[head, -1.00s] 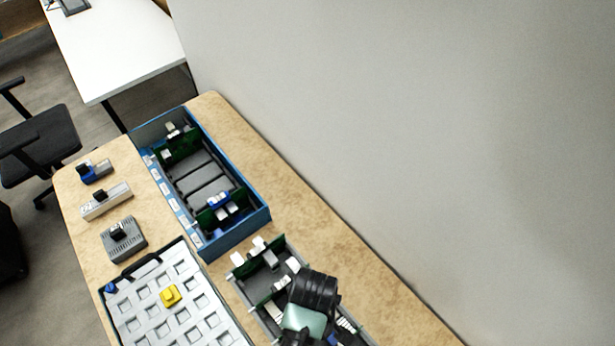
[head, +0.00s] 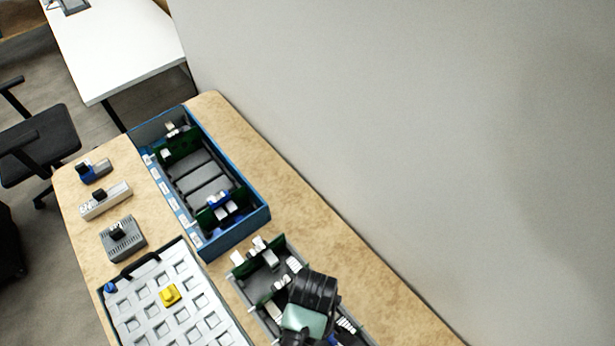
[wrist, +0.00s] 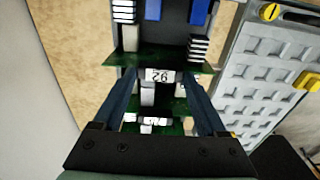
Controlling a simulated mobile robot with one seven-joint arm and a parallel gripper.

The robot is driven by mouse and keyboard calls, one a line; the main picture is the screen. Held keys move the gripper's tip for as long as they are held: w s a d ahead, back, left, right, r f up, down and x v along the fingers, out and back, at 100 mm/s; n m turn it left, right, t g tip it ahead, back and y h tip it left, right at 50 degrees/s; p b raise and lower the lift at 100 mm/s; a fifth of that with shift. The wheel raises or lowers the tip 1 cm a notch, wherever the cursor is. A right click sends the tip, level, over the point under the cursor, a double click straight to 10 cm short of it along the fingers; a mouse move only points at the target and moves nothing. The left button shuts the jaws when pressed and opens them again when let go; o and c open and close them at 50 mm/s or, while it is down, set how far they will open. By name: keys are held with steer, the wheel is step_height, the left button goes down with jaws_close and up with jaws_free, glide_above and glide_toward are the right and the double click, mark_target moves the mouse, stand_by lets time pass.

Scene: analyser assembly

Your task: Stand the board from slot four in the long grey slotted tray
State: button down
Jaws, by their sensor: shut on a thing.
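My gripper (wrist: 160,80) is shut on a green board (wrist: 198,66), with one blue finger on either side of its white tab marked 92. The board is over the long grey slotted tray (head: 256,293), upright across its width in the wrist view. I cannot tell whether its lower edge is fully seated, as that is hidden. Another green board with white parts shows nearer my wrist, between the fingers. In the head view my wrist covers the tray's near part, and a green board stands at its far end.
A blue case (head: 240,240) with green boards at both ends stands beyond the tray. A pale perforated panel with a yellow piece (head: 170,295) lies to the left. Several small devices, including a grey one (head: 123,240), sit on the table's left side. Bare table (head: 330,250) runs along the wall.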

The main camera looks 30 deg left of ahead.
jaws_free()
steer(key=shift+r+p, duration=2)
steer(key=shift+p, duration=0.6)
stand_by(1.3)
step_height(320, 180, up, 7)
steer(key=p, duration=0.7)
steer(key=shift+s+f, duration=0.1)
stand_by(0.7)
